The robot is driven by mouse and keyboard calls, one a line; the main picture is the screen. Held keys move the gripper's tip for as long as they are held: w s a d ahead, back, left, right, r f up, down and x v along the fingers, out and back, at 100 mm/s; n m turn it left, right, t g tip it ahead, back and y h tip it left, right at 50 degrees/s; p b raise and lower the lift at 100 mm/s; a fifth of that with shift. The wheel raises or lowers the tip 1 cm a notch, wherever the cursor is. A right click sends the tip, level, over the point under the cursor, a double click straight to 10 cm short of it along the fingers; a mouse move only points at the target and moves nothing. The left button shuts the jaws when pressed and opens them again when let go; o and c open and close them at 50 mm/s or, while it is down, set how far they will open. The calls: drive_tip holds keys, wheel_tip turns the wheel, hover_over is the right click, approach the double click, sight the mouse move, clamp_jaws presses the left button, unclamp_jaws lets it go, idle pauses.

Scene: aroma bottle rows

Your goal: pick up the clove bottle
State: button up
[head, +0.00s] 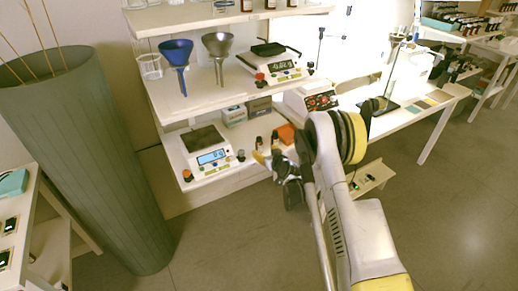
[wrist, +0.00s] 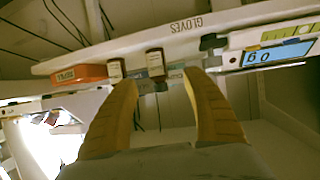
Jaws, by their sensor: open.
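Two small dark bottles with pale labels stand side by side on the lower shelf, a left bottle (head: 259,143) and a right bottle (head: 275,138). The wrist view shows two bottles, one (wrist: 155,64) in line with the gap between my fingers and another (wrist: 115,70) by the left fingertip. Their labels are too small to read, so I cannot tell which is clove. My gripper (head: 269,157) is at the shelf's front edge, just before the bottles. In the wrist view my gripper (wrist: 161,80) has its yellow fingers apart, with nothing held.
A scale (head: 208,155) stands left of the bottles; an orange box (head: 286,133) is just right of them. Small boxes (head: 235,115) stand behind. The upper shelf (head: 205,103) overhangs, carrying funnels and another scale (head: 277,65). The floor in front is clear.

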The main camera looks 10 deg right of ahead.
sight(261, 147)
drive_tip(key=b+x, duration=0.1)
drive_tip(key=x, duration=0.3)
drive_tip(key=b+x, duration=0.2)
drive_tip(key=x, duration=0.2)
drive_tip(key=shift+w+d, duration=0.1)
drive_tip(key=shift+d, duration=0.1)
drive_tip(key=shift+r, duration=0.15)
clamp_jaws()
